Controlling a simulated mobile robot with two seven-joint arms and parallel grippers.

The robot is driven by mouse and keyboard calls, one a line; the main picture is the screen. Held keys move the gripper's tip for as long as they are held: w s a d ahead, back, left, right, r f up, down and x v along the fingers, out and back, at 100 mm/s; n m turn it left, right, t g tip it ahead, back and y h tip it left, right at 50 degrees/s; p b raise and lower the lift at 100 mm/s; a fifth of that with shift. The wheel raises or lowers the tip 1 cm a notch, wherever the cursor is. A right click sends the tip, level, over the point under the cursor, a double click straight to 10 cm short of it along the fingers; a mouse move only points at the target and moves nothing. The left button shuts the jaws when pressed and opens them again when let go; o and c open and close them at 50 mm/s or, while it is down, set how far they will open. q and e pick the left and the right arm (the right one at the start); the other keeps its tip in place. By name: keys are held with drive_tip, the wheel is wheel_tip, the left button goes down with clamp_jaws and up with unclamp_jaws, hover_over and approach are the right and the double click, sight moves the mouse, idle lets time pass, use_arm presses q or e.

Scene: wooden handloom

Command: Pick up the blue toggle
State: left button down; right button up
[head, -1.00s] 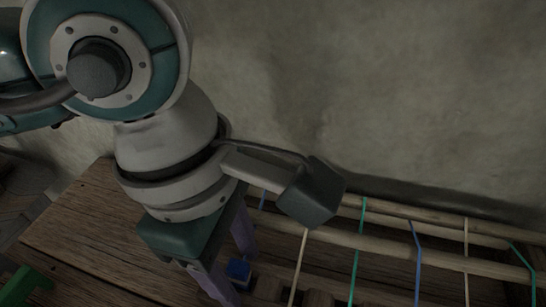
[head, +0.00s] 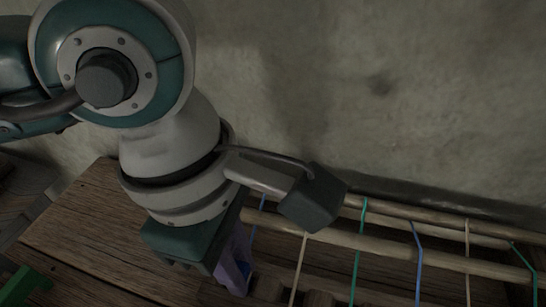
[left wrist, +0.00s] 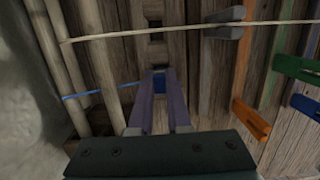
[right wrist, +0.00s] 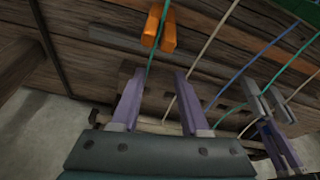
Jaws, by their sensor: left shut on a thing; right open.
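The blue toggle (left wrist: 159,84) shows between the tips of my left gripper (left wrist: 160,92) in the left wrist view. The purple fingers are shut on its two sides. In the head view my left gripper (head: 236,270) points down at the loom, and only a sliver of blue shows beside its fingers. The fingers hide most of the toggle, and I cannot tell whether it is clear of the wood. My right gripper (right wrist: 159,78) is open and empty in the right wrist view, with wood and coloured threads beyond its fingers.
Coloured threads cross the loom's wooden rails (head: 400,244) at the right. Orange (left wrist: 250,118), green (left wrist: 297,69), blue (left wrist: 306,104) and grey (left wrist: 226,22) pieces lie on the wood. A green piece (head: 24,286) stands at the head view's lower left. A wall rises behind.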

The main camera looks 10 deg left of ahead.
use_arm(q)
drive_tip(key=shift+r, duration=0.1)
wheel_tip(320, 180, up, 20)
drive_tip(key=p, duration=0.2)
use_arm(e)
wheel_tip(320, 180, up, 2)
drive_tip(key=shift+r, duration=0.25)
idle(1.6)
